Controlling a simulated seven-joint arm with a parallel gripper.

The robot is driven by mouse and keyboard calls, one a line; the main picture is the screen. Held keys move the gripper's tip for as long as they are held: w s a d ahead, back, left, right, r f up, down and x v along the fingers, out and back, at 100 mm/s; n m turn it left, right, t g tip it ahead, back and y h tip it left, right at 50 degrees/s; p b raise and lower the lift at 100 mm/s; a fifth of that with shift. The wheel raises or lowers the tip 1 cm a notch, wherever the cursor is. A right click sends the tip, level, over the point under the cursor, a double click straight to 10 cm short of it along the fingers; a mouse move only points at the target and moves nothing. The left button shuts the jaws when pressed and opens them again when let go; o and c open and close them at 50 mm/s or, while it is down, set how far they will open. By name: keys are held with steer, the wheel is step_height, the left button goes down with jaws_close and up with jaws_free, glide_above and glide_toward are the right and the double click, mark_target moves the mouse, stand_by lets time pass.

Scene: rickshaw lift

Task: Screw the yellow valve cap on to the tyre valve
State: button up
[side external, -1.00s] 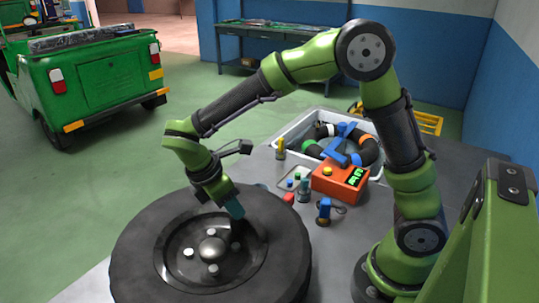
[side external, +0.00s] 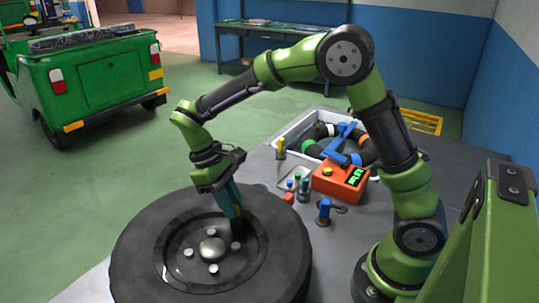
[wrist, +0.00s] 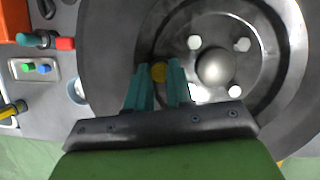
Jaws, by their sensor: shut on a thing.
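The black tyre (side external: 135,250) lies flat with its dark metal rim and hub dome (side external: 212,250) facing up; in the wrist view the tyre (wrist: 108,70) fills the middle and right. My gripper (side external: 236,222) points down over the inner edge of the rim. In the wrist view its teal fingers (wrist: 159,70) are closed around the yellow valve cap (wrist: 159,72), which shows as a round yellow top between the tips. The tyre valve is hidden beneath the cap and fingers. I cannot tell whether the cap touches the valve.
An orange box with a green display (side external: 340,182) stands right of the tyre. A white bin (side external: 290,133) holding a dark tube stands behind.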

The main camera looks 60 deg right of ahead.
steer(key=m+y, duration=0.1)
steer(key=m, duration=0.1)
steer(key=m+y, duration=0.1)
steer(key=m, duration=0.1)
steer(key=a+m, duration=0.1)
steer(key=m, duration=0.1)
steer(key=shift+s+f+m+y, duration=0.1)
steer(key=shift+s+m+y, duration=0.2)
steer(key=shift+y, duration=0.1)
steer(key=o, duration=0.6)
steer(key=shift+w+d, duration=0.1)
